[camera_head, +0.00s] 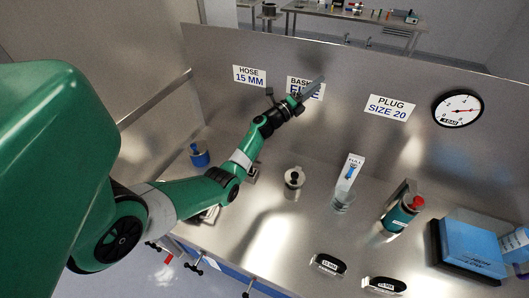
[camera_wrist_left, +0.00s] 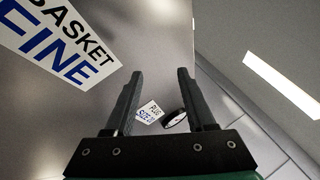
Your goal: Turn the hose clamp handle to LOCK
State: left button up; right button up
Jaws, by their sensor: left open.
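My left gripper (camera_head: 312,88) is raised well above the bench in front of the upright steel panel, partly covering the "BASKET FINE" label (camera_head: 292,83). In the left wrist view its two dark fingers (camera_wrist_left: 157,90) stand apart with nothing between them that they touch. I cannot make out the hose clamp handle or a LOCK mark in either view. Metal parts (camera_head: 208,215) on the bench are partly hidden behind my left arm. The "HOSE 15 MM" label (camera_head: 249,76) is on the panel. My right gripper is not in view.
A small blue item (camera_head: 199,156), a metal cylinder with a black top (camera_head: 293,183), a clear container tagged "FULL" (camera_head: 343,203), a green canister with a red cap (camera_head: 400,215) and a blue box (camera_head: 470,245) stand on the bench. A gauge (camera_head: 457,108) hangs on the panel.

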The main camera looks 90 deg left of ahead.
pick_arm(q)
jog(key=d+f+m+g+h+b, duration=0.1)
jog(key=d+f+m+h+b, duration=0.45)
jog(key=f+m+h, duration=0.65)
jog(key=s+a+f+m+g+y+b, duration=0.1)
jog(key=s+f+m+g+b, duration=0.3)
jog(key=f, duration=0.4)
jog(key=s+a+f+n+g+y+b, duration=0.1)
jog(key=s+a+f+g+b, duration=0.1)
jog(key=s+a+f+b, duration=0.4)
jog(key=s+a+f+n+g+y+b, duration=0.1)
jog(key=s+f+g+y+b, duration=0.15)
jog(key=s, duration=0.65)
jog(key=s+a+f+n+g+y+b, duration=0.1)
jog(key=s+a+f+g+b, duration=0.15)
jog(key=s+a+b, duration=0.35)
jog(key=shift+t, duration=0.4)
jog(key=b+x, duration=0.1)
jog(key=x, duration=0.2)
jog(key=d+f+b+x, duration=0.1)
jog(key=b+x, duration=0.1)
jog(key=x, duration=0.2)
jog(key=d+b+x, duration=0.1)
jog(key=x, duration=0.2)
jog(key=shift+a+f+b, duration=0.15)
jog(key=shift+f+b, duration=0.15)
jog(key=shift+b, duration=0.05)
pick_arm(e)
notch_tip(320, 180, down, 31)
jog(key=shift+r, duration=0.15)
